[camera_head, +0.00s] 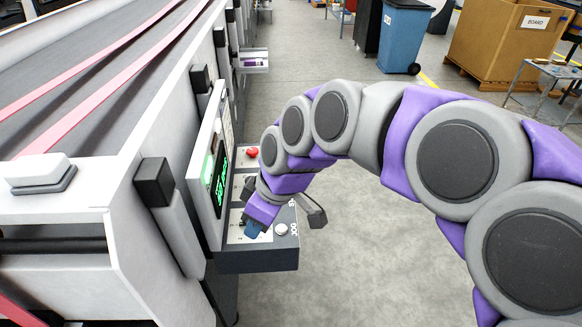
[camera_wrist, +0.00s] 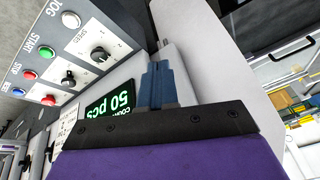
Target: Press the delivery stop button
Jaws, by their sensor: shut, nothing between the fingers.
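The control panel (camera_head: 257,260) juts from the side of the machine. In the wrist view the red button labelled STOP (camera_wrist: 29,75) sits between the green START button (camera_wrist: 47,52) and the blue RESET button (camera_wrist: 15,91). A white JOG button (camera_wrist: 71,20) is at the row's end; it also shows in the head view (camera_head: 281,229). My gripper (camera_wrist: 157,72) is shut and empty, its blue fingers over the panel's near end in the head view (camera_head: 252,230). It is off to the side of STOP, which my gripper and wrist hide in the head view. Contact cannot be told.
Another red button (camera_head: 252,152) is at the panel's far end. Two black knobs (camera_wrist: 99,54) sit beside the button row. A green-lit count display (camera_wrist: 118,102) stands upright behind the panel. The floor right of the machine is clear; a blue bin (camera_head: 402,38) stands farther back.

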